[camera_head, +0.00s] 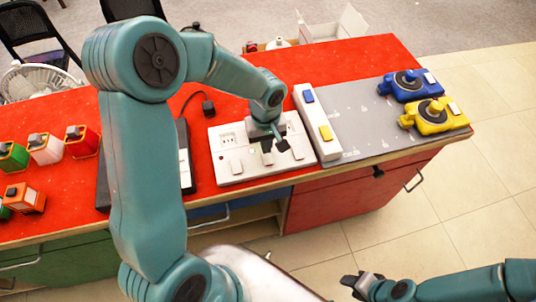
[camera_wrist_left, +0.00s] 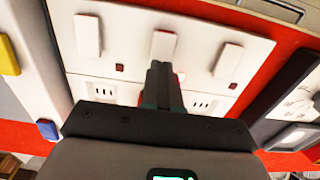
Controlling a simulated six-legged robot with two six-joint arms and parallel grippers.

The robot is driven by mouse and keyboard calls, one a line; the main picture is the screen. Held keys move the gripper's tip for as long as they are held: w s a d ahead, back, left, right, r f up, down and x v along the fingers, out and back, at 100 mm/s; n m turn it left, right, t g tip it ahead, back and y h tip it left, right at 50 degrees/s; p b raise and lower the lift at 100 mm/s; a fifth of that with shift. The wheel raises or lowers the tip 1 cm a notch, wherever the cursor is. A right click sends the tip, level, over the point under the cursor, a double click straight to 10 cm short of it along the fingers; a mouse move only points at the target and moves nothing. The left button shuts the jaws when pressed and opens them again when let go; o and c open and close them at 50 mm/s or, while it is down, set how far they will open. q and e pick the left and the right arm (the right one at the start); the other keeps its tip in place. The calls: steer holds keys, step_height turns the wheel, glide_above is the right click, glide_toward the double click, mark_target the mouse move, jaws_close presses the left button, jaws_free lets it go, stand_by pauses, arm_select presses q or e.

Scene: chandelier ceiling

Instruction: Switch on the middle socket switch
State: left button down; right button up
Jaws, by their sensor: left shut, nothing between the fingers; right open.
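The white socket panel (camera_head: 231,170) lies on the red bench top, with sockets along its far side and three rocker switches along its near side. In the left wrist view the middle switch (camera_wrist_left: 163,46) sits between two other switches (camera_wrist_left: 88,35) (camera_wrist_left: 229,60). My left gripper (camera_head: 280,147) is over the panel, shut and empty. In the left wrist view its closed fingertips (camera_wrist_left: 160,66) overlap the lower end of the middle switch; I cannot tell whether they touch. The fingers partly hide the middle socket and its red indicator. My right gripper (camera_head: 359,284) is open and empty, away from the bench.
A white strip with blue and yellow buttons (camera_head: 307,112) stands right of the panel, beside a grey mat (camera_head: 365,130) with blue (camera_head: 405,87) and yellow (camera_head: 430,115) devices. A dark object (camera_head: 184,150) lies left of the panel. Several coloured blocks (camera_head: 47,149) stand further left.

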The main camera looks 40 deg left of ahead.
arm_select(q)
step_height(320, 180, up, 5)
steer(key=p, duration=0.2)
steer(key=shift+r+p, duration=0.1)
steer(key=shift+p, duration=0.2)
steer(key=shift+s, duration=0.1)
stand_by(0.4)
